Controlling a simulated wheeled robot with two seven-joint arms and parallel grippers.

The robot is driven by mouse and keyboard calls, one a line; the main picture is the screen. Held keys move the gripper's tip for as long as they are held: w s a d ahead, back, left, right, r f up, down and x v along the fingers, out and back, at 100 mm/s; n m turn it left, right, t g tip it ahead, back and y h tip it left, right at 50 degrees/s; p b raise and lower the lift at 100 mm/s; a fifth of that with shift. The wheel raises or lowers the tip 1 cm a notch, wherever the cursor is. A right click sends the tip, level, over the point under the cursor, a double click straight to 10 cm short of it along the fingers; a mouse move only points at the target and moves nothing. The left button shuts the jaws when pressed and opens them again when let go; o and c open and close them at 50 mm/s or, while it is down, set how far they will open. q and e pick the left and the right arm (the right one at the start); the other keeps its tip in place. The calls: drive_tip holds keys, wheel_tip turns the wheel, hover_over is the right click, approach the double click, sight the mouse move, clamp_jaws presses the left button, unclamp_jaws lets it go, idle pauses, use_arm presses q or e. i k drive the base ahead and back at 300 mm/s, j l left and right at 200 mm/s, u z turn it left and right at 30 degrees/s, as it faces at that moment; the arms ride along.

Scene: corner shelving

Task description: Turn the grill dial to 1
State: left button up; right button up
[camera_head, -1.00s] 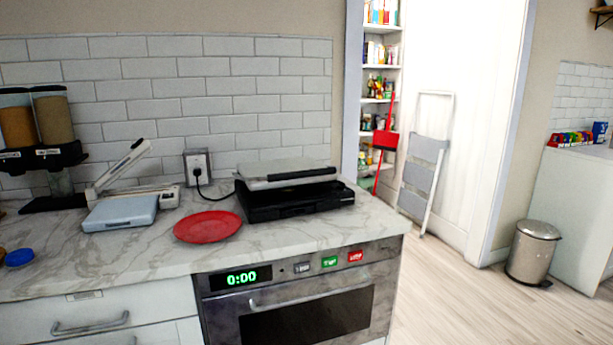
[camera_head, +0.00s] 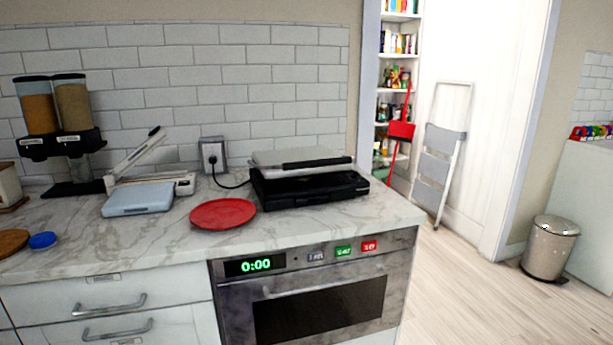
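The grill (camera_head: 308,188) is black with a grey lid and a black handle. It stands on the marble counter near its right end, plugged into a wall socket (camera_head: 213,155) by a black cord. Its lid looks lowered. I cannot make out a dial or any numbers on it at this size. Neither of my grippers is in view.
A red plate (camera_head: 223,213) lies left of the grill, with a light blue box-like item (camera_head: 139,199) further left. An oven (camera_head: 312,295) reading 0:00 is below the counter (camera_head: 330,222). Open floor lies to the right, with a metal bin (camera_head: 550,248) and a step ladder (camera_head: 439,160).

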sight(356, 175)
drive_tip(key=i+l+u, duration=0.4)
drive_tip(key=l, duration=0.25)
drive_tip(key=i+l+u, duration=0.2)
drive_tip(key=l, duration=0.2)
